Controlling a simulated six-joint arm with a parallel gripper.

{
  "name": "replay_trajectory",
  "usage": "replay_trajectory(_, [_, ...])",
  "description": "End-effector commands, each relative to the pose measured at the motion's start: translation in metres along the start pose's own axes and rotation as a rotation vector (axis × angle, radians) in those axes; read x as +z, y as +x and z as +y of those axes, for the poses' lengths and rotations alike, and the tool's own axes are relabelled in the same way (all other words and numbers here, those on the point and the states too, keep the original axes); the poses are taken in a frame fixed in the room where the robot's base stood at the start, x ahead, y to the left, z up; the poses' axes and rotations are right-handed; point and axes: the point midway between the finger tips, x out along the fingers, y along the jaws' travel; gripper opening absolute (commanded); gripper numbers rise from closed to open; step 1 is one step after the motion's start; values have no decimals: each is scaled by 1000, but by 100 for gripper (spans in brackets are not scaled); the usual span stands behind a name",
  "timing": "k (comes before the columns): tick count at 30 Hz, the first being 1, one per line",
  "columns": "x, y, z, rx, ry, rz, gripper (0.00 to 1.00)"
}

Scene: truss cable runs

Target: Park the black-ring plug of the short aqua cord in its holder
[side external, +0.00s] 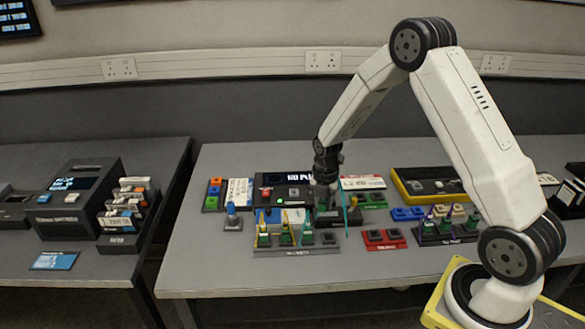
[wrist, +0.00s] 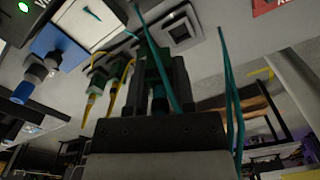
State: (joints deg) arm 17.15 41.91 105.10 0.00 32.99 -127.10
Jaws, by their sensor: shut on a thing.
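My gripper (side external: 326,200) is over the middle of the bench, behind a grey rack. In the wrist view its fingers (wrist: 160,85) are shut on a dark green plug (wrist: 159,98), which carries an aqua cord (wrist: 168,72). Aqua cord also shows beside the gripper in the side view (side external: 345,212). I cannot make out a black ring on the plug. The grey rack (side external: 297,252) has several positions; green plugs with yellow cords (side external: 285,237) stand at its left. A square grey socket (wrist: 181,31) shows beyond the fingers; I cannot tell whether it is this plug's holder.
A black unit with a display (side external: 283,190) stands behind the rack. A rack with purple cords (side external: 445,230) and a yellow-edged tray (side external: 430,185) lie further right. The front bench strip is clear.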

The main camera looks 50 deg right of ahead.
Motion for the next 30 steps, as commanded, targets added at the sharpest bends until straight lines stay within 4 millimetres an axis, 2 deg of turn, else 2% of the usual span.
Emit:
replay_trajectory(6, [-12, -1, -14, 0, -231, 0, 0])
replay_trajectory(12, [-18, -1, -23, 0, -377, 0, 0])
replay_trajectory(18, [-21, -1, -27, 0, -436, 0, 0])
replay_trajectory(30, [-21, 3, -26, 0, -438, 0, 0])
